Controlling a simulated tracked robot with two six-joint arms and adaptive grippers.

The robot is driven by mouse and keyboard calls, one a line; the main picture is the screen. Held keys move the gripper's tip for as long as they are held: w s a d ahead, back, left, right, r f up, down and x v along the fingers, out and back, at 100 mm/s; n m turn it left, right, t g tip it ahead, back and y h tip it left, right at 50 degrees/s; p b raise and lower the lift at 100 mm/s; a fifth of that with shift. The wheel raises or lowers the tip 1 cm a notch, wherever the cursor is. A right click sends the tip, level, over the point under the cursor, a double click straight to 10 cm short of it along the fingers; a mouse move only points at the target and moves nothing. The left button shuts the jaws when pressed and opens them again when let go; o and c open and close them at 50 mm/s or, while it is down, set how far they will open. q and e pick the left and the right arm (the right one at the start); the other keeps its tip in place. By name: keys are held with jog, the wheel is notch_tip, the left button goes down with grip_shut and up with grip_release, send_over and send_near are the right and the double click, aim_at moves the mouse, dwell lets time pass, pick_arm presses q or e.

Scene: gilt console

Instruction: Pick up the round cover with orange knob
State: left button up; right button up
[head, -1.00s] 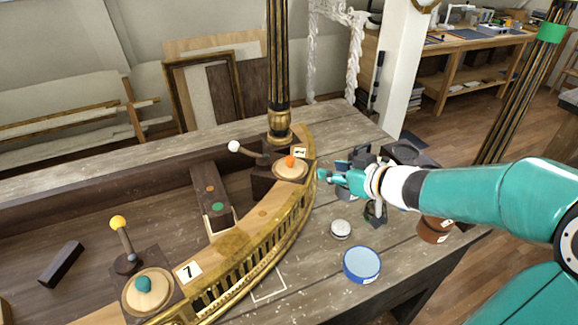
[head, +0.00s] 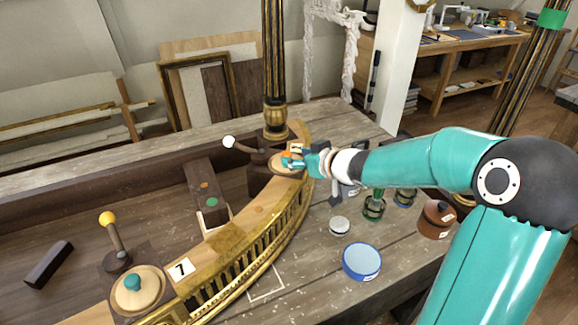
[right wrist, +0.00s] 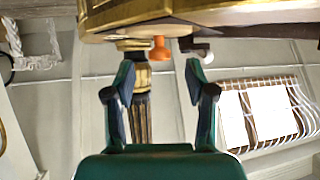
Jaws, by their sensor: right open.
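The round cover (head: 280,168) is a pale wooden disc on the right end of the curved gilt console. Its orange knob (head: 287,154) is partly hidden by my right gripper (head: 292,161), which is at the cover. In the right wrist view, where the scene hangs upside down, the orange knob (right wrist: 160,48) shows between and just beyond the open fingertips of my right gripper (right wrist: 160,70). The fingers are apart and hold nothing. My left gripper is not in view.
A white-ball lever (head: 229,142) and a black-and-gold column (head: 275,90) stand close to the cover. A similar cover with a teal knob (head: 132,281) sits at the left. A blue-rimmed round box (head: 361,262), a small white-topped tin (head: 339,226) and a brown pot (head: 436,219) stand on the table.

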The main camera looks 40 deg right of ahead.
jog(key=shift+r+b+x, duration=0.2)
jog(key=shift+b+x, duration=0.1)
jog(key=shift+x, duration=2.5)
grip_shut()
jog(key=shift+r, duration=0.15)
notch_tip(320, 180, up, 13)
jog(key=p, duration=0.9)
notch_tip(320, 180, up, 7)
send_over(287, 153)
jog(key=shift+b, duration=0.35)
